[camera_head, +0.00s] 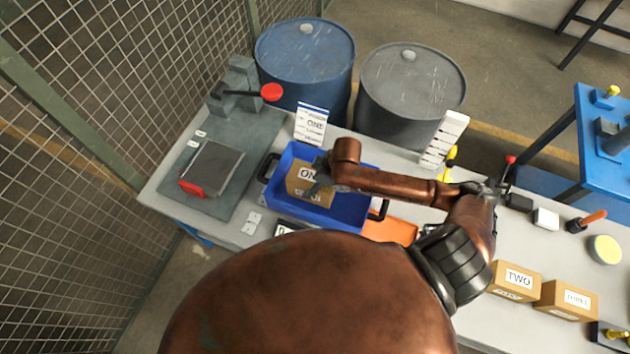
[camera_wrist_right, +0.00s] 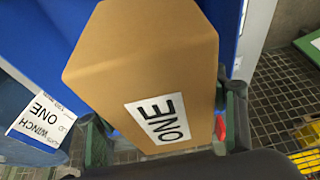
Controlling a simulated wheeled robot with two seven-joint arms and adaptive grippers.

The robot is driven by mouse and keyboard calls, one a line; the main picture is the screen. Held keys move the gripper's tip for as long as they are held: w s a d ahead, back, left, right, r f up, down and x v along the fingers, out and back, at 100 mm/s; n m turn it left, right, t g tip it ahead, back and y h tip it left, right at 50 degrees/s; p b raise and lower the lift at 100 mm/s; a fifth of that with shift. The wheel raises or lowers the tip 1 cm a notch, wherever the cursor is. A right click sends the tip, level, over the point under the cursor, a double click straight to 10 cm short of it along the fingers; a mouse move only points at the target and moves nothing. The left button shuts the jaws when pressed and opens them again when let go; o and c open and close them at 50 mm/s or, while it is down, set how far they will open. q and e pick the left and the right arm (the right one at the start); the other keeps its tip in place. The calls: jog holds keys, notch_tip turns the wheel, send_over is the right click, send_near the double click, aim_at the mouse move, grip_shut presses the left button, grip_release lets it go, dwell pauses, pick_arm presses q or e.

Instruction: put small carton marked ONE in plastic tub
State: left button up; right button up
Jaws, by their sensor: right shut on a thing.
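The small carton marked ONE (camera_head: 305,192) is brown with a white label and appears within the outline of the blue plastic tub (camera_head: 351,208). I cannot tell whether it touches the tub floor. My right gripper (camera_head: 320,184) reaches in from the right, over the tub, and is shut on this carton. In the right wrist view the carton (camera_wrist_right: 145,65) fills the middle, between the two dark fingers of the gripper (camera_wrist_right: 165,125), with blue tub wall (camera_wrist_right: 228,25) behind it. The gripper hides part of the carton in the head view. My left gripper is not in view.
A sign marked ONE (camera_head: 311,124) stands behind the tub. A grey plate with a red-knobbed lever (camera_head: 271,92) is to the left. Cartons TWO (camera_head: 515,281) and THREE (camera_head: 568,299) sit at the right. Blue (camera_head: 303,60) and grey (camera_head: 408,85) drums stand behind the table.

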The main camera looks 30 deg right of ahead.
jog(key=shift+w+f, duration=0.15)
jog(key=shift+f, duration=2.9)
jog(key=o, duration=2.1)
jog(key=shift+s+f, duration=0.2)
jog(key=shift+f, duration=0.05)
jog(key=shift+c, duration=0.2)
jog(key=v, duration=1.2)
jog(key=shift+r, duration=0.1)
